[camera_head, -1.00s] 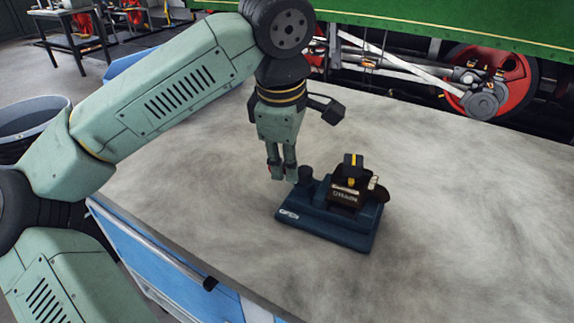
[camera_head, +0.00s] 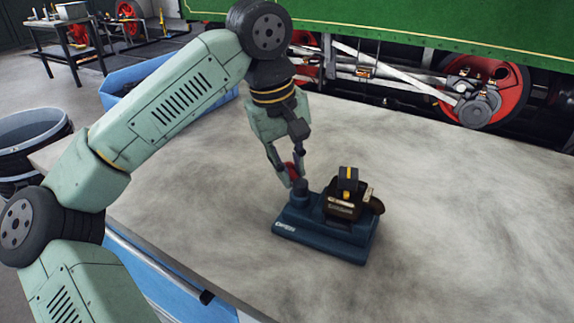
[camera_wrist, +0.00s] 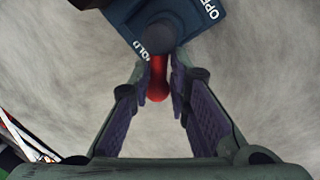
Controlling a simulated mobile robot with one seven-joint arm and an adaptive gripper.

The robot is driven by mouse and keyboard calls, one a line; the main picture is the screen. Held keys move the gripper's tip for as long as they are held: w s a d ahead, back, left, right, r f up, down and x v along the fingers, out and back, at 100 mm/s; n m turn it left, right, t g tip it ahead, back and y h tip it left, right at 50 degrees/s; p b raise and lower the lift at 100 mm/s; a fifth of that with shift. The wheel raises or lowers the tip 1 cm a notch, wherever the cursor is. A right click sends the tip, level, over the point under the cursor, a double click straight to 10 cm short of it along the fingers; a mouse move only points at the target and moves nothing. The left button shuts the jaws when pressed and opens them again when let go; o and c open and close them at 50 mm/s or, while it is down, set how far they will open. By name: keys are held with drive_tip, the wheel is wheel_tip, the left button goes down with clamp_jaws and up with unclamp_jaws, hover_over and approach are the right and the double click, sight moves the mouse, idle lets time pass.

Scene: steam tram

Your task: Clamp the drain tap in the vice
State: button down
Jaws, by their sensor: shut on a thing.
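A blue vice base (camera_head: 322,242) stands on the grey bench. Its dark jaw block (camera_head: 343,207) holds up a black piece with a yellow stripe (camera_head: 348,182); I cannot tell whether this is the drain tap. A round dark post (camera_head: 301,190) rises at the base's left end. My gripper (camera_head: 290,172) is shut on a red lever (camera_head: 291,171) beside this post. In the wrist view the red lever (camera_wrist: 159,80) runs from the post between both fingers. The base there shows white lettering, "HOLD" and part of "OPEN". The fingers hide part of the lever.
The grey bench top (camera_head: 460,200) is clear around the vice. A blue bin (camera_head: 150,75) stands behind my arm, and a dark tub (camera_head: 32,140) is at left. The green tram with red wheels (camera_head: 495,85) runs along the back.

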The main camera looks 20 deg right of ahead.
drive_tip(key=shift+d+r+m, duration=0.1)
drive_tip(key=shift+d+m, duration=0.2)
drive_tip(key=shift+m, duration=0.5)
drive_tip(key=c, duration=1.6)
unclamp_jaws()
drive_tip(key=shift+d, duration=0.1)
drive_tip(key=shift+r, duration=0.15)
drive_tip(key=r, duration=0.3)
drive_tip(key=a+r, duration=0.1)
drive_tip(key=r, duration=0.3)
drive_tip(key=a+r, duration=0.1)
drive_tip(key=r, duration=0.3)
drive_tip(key=shift+w+a+r, duration=0.15)
drive_tip(key=shift+a, duration=0.1)
drive_tip(key=shift+d, duration=0.1)
